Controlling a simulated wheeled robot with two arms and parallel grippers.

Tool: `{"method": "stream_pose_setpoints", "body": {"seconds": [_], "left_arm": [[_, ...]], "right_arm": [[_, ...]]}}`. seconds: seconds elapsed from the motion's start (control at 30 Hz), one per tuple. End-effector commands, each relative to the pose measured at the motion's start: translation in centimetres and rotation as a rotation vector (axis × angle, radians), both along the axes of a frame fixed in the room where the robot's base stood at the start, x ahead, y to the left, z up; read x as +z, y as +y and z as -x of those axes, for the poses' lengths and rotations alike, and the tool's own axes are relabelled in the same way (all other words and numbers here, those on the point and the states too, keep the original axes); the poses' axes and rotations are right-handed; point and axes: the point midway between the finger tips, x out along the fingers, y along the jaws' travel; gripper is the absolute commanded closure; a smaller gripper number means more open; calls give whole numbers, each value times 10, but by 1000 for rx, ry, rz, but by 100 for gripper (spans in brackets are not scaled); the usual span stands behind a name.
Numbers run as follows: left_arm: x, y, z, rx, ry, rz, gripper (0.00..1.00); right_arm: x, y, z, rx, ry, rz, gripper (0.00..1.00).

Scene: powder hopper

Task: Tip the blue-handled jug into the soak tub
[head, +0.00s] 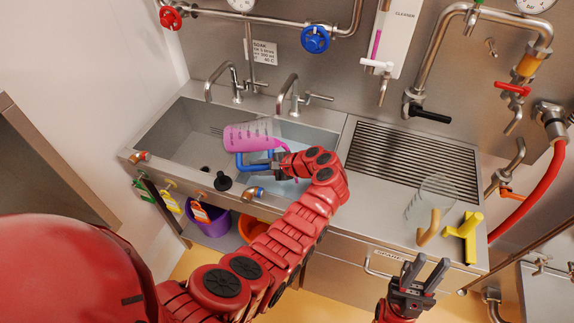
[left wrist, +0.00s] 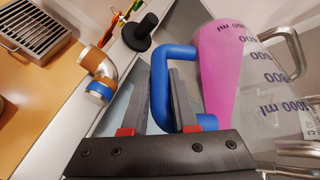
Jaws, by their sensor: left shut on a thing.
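The blue-handled jug (head: 250,136) is clear with volume marks and holds pink liquid. It is tipped far over, nearly on its side, above the sink. My left gripper (head: 273,163) is shut on its blue handle; the left wrist view shows the handle (left wrist: 160,85) between the fingers and the pink liquid (left wrist: 218,70) slanted in the jug. A pink streak shows at the jug's right end, partly hidden by my arm. The soak tub (head: 318,138), with pale blue water, lies below and right, partly hidden. My right gripper (head: 427,268) is open and empty in front of the counter.
Two taps (head: 290,90) rise behind the sink. A black plug-like knob (head: 223,181) is at the front rim.

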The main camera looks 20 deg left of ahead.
Motion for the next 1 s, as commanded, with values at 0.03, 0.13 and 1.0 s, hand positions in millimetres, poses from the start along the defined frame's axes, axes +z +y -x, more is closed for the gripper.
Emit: {"method": "stream_pose_setpoints", "body": {"seconds": [0.03,0.13,1.0], "left_arm": [[0,0,-1,-1,-1,-7,100],[0,-1,-1,0,0,-18,100],[-4,-5,-2,2,19,-111,100]], "right_arm": [[-2,0,0,0,0,0,67],[-3,0,0,0,0,0,67],[-19,0,0,0,0,0,67]]}}
